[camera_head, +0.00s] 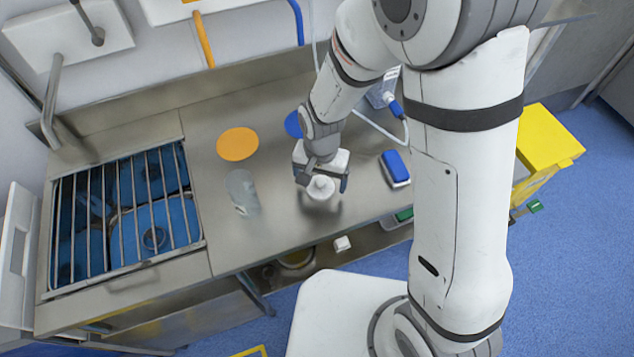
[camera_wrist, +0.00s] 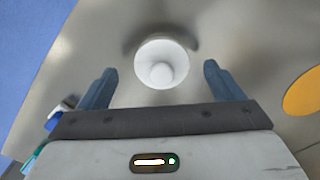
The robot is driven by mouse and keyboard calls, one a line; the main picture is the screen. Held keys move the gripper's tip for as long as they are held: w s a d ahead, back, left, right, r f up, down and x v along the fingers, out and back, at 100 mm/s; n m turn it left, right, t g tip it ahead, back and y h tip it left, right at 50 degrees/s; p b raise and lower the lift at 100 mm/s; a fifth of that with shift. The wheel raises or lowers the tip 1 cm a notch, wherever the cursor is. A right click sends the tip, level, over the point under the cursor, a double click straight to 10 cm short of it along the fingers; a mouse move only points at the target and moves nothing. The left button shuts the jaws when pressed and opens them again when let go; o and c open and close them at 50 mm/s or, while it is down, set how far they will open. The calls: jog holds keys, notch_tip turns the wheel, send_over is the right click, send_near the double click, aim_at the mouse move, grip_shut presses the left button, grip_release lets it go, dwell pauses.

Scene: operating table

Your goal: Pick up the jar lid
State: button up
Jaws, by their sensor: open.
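The jar lid (camera_head: 320,188) is a small round white lid with a raised knob at its centre. It lies on the steel table (camera_head: 270,225). My gripper (camera_head: 321,182) is over it with the fingers apart. In the wrist view the lid (camera_wrist: 161,62) is ahead of and between the two blue-grey fingertips of my gripper (camera_wrist: 161,74). Both fingers are clear of the lid, and nothing is held. The exact height of the fingers above the table cannot be told.
A clear glass jar (camera_head: 242,192) stands left of the lid. An orange disc (camera_head: 238,144) lies behind the jar, and a blue disc (camera_head: 294,124) is partly behind my arm. A blue-and-white box (camera_head: 396,168) is to the right. A barred sink (camera_head: 125,215) is at left.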

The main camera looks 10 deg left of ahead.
jog(key=shift+a+f, duration=0.1)
jog(key=shift+f, duration=1.35)
jog(key=c, duration=1)
